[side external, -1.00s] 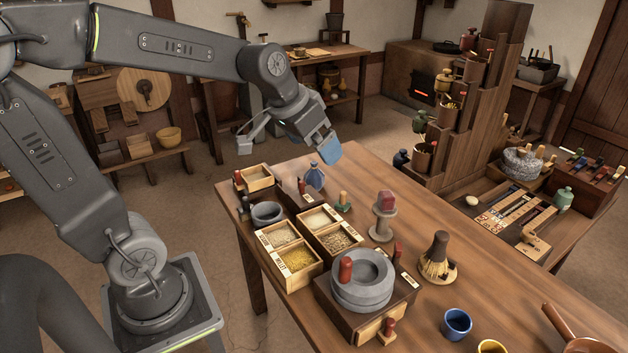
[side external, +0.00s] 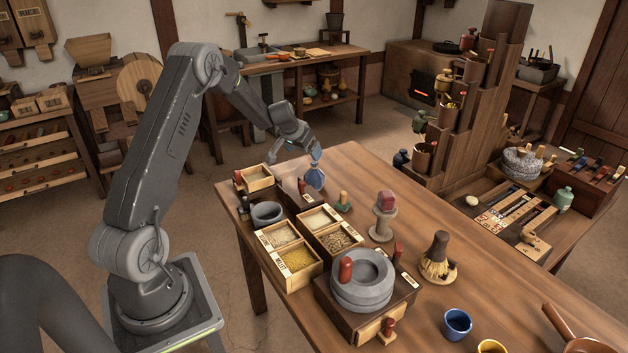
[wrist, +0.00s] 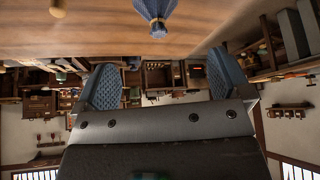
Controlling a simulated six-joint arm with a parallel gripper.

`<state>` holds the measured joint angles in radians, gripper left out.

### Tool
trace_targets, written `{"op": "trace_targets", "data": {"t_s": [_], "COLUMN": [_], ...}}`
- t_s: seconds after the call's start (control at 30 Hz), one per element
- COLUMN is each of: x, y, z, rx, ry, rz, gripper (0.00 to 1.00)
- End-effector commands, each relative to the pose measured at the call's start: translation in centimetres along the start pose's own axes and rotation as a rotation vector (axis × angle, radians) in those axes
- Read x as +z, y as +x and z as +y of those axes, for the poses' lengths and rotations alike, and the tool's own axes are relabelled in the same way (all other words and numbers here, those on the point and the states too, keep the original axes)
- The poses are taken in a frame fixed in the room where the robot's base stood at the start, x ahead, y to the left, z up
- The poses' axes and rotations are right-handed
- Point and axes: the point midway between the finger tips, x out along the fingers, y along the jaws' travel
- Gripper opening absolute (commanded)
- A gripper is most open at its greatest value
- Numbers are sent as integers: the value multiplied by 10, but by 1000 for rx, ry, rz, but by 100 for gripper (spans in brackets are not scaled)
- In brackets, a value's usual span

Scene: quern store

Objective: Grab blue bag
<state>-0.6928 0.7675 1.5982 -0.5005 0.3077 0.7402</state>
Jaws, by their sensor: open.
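The blue bag (side external: 315,179) stands upright on the back left of the table, its neck gathered under a tie. In the wrist view the blue bag (wrist: 157,10) is at the top centre, partly cut off by the frame edge, with its tied neck towards my gripper. My gripper (side external: 294,153) is low over the table's back edge, just beside and above the bag's neck. In the wrist view my gripper (wrist: 165,82) has its two blue textured pads wide apart with nothing between them. The bag lies beyond the pads, roughly in line with the gap.
A stone quern (side external: 362,284) and a brush (side external: 437,262) are nearer the front. The table is clear behind the bag to the right.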

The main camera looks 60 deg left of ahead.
Motion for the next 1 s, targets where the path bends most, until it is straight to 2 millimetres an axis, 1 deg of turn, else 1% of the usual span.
{"op": "trace_targets", "data": {"t_s": [0.03, 0.1, 0.2, 0.3, 0.4, 0.57, 0.8, 0.9, 1.0], "x": [2, 2, 2, 1, 1, 0, -2, -2, -2], "y": [11, 26, 45, 59, 68, 76, 108, 118, 122], "z": [1, 2, 2, 2, 2, 2, 4, 4, 3], "rx": [2, 3, 2, 2, 2, 2, 3, 2, 2], "ry": [1, 2, 2, 2, 2, 2, 2, 3, 2], "rz": [-4, -5, -5, -3, -2, -2, -4, -3, -2], "gripper": [96, 96, 96, 96, 96, 96, 96, 96, 96]}}
